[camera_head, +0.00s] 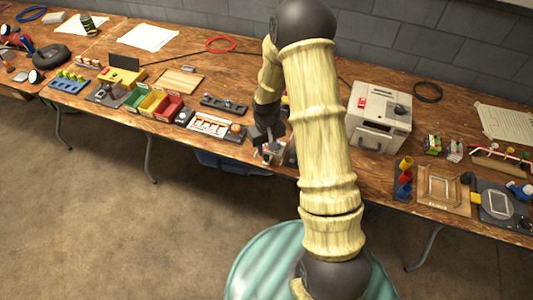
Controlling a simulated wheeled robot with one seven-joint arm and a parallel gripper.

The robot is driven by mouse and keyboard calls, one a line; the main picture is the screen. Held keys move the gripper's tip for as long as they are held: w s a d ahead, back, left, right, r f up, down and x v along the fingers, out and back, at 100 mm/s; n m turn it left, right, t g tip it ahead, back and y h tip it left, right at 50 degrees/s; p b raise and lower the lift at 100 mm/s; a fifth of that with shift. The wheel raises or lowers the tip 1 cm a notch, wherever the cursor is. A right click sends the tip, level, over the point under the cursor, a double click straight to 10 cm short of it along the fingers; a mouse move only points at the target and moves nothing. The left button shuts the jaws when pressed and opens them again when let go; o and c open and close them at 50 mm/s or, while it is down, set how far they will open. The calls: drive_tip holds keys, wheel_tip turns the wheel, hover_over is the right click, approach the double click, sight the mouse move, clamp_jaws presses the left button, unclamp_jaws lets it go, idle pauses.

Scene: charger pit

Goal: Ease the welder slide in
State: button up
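My arm reaches over the wooden bench, and my gripper (266,136) points down at the bench's front edge. Just below it is a small grey device with a reddish part (273,150), partly hidden by the gripper and arm. The fingers are too small and dark to tell whether they are open or touching the device. To the right of my arm stands a beige box (379,117) with a red switch, a dark knob on top and a handle on its front face. No label shows which of these is the welder, and I cannot make out its slide.
Left of my gripper are a white-topped block (210,126), a black strip (224,104), and green, yellow and red bins (153,104). Right are coloured cups (404,178), a wooden frame (442,189) and a dark plate device (497,204). A grey block wall (440,40) backs the bench.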

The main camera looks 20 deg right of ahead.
sight(266, 156)
drive_tip(key=shift+f, duration=2)
drive_tip(key=shift+c, duration=0.2)
clamp_jaws()
